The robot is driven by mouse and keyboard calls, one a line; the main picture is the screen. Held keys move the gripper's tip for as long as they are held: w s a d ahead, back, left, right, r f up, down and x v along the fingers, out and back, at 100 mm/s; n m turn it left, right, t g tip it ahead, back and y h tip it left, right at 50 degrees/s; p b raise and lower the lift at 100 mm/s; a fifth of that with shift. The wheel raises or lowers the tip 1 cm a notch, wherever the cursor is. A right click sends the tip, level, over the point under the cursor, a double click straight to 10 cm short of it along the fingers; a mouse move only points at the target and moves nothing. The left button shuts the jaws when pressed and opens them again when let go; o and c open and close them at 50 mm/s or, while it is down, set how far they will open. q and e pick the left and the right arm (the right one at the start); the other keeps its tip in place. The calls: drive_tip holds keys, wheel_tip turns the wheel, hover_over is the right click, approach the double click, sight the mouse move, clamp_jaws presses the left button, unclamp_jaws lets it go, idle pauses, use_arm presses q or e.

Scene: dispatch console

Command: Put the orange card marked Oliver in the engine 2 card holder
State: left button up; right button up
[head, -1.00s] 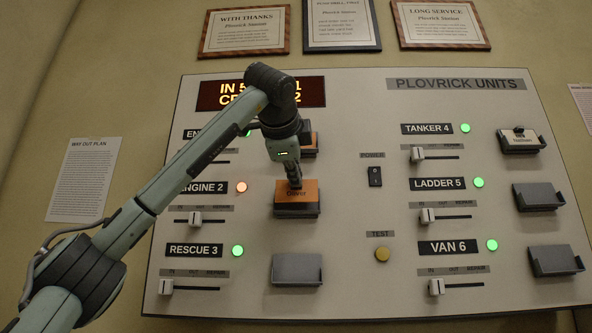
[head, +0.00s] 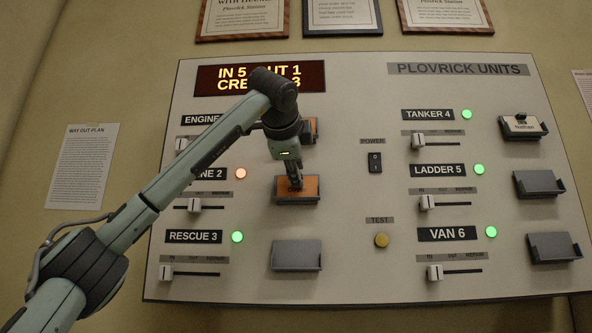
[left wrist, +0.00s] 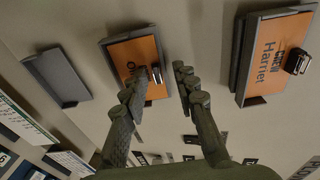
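The orange card (head: 311,187), whose name is mostly covered, sits low in the engine 2 card holder (head: 297,202), on the row of the ENGINE 2 label. In the left wrist view the card (left wrist: 128,55) lies in its dark holder, with a metal clip at its edge. My left gripper (head: 296,186) is in front of the card. In the left wrist view its two fingers (left wrist: 164,80) are apart, with a gap between them; one finger overlaps the card in the picture. My right gripper is not in view.
An orange card marked Harriet (left wrist: 273,55) sits in the holder above, partly behind my arm in the head view. The rescue 3 holder (head: 297,255) is empty. The display (head: 305,77) reads IN 5, OUT 1, and a crew figure ending in 3. Sliders and lamps surround the holders.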

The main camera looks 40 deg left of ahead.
use_arm(q)
drive_tip(key=v, duration=1.2)
idle(0.3)
